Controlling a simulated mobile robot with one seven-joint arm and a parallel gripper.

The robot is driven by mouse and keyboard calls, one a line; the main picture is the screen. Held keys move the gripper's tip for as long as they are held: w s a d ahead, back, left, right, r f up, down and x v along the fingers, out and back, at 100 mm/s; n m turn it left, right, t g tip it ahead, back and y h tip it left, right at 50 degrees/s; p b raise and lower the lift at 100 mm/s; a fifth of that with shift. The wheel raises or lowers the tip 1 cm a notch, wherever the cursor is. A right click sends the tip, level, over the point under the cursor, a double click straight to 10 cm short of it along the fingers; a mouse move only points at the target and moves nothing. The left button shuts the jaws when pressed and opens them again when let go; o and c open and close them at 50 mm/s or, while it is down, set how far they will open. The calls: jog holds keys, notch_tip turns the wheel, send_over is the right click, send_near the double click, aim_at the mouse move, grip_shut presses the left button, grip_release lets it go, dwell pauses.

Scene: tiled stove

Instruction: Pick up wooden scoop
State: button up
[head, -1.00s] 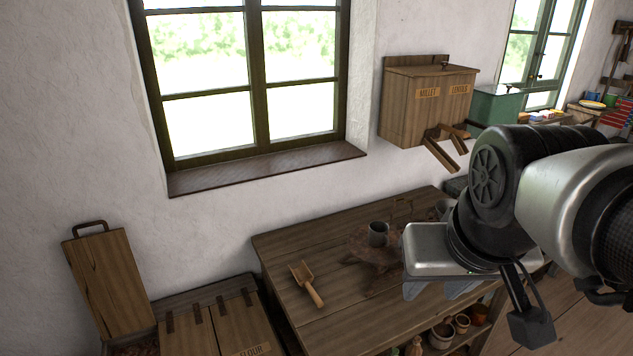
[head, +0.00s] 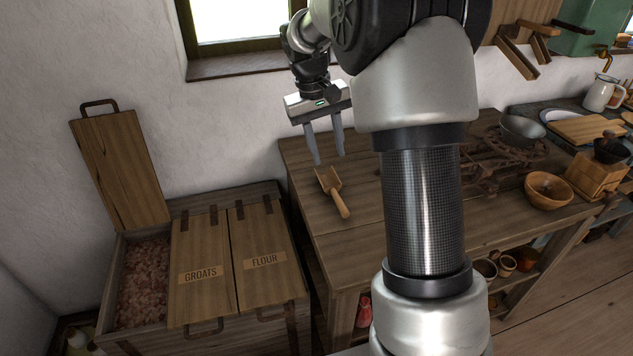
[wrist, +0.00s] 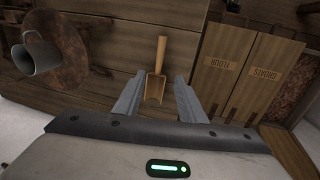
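The wooden scoop (head: 333,190) lies on the left part of the wooden table (head: 365,226), its handle toward the table's front edge. My gripper (head: 328,160) is above the scoop's far, bowl end, fingers pointing down and apart. In the wrist view the scoop (wrist: 159,68) shows between the two open fingers (wrist: 154,82), with its bowl nearest the gripper and its handle pointing away. Nothing is between the fingers' grip. I cannot tell the exact height of the fingertips above the table.
A bin with lids marked groats (head: 202,272) and flour (head: 265,260) stands left of the table; its leftmost lid is raised. A wooden bowl (head: 549,189) is at the right. My arm hides the table's middle.

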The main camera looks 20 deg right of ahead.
aim_at(338, 199)
jog(key=d+f+b, duration=0.1)
jog(key=f, duration=0.4)
jog(key=d+f+b, duration=0.1)
jog(key=f, duration=0.4)
jog(key=d+f+b, duration=0.1)
jog(key=f, duration=0.4)
jog(key=shift+d+f+b, duration=0.1)
jog(key=shift+f+b, duration=0.2)
jog(key=shift+f, duration=0.1)
jog(key=shift+c, duration=0.3)
grip_shut()
